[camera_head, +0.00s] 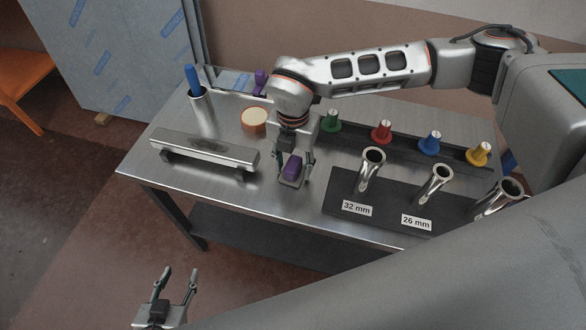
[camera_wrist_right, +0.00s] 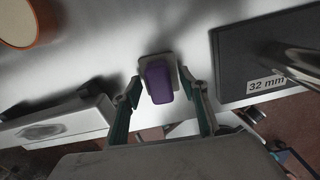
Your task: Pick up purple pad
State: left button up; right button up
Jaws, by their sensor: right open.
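The purple pad (camera_head: 292,167) sits on a small grey base near the front edge of the metal table. It also shows in the right wrist view (camera_wrist_right: 158,83). My right gripper (camera_head: 293,172) is over it, open, with one finger on each side of the pad. In the right wrist view my right gripper (camera_wrist_right: 163,92) shows gaps between both fingers and the pad. My left gripper (camera_head: 178,275) is open and empty, low in front of the table, away from the pad.
A long metal bar (camera_head: 205,150) lies left of the pad. A dark mat (camera_head: 338,197) with metal tubes is close on the right. Behind are an orange-rimmed round container (camera_head: 254,120), a cup with a blue handle (camera_head: 193,80), another purple item (camera_head: 260,80) and coloured knobs (camera_head: 381,132).

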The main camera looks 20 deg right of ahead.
aim_at(293, 163)
jog(key=c, duration=1.2)
jog(key=shift+r, duration=0.1)
notch_tip(293, 163, up, 20)
jog(key=shift+f+p, duration=0.1)
jog(key=shift+p, duration=0.55)
jog(key=o, duration=0.4)
jog(key=shift+c, duration=1.3)
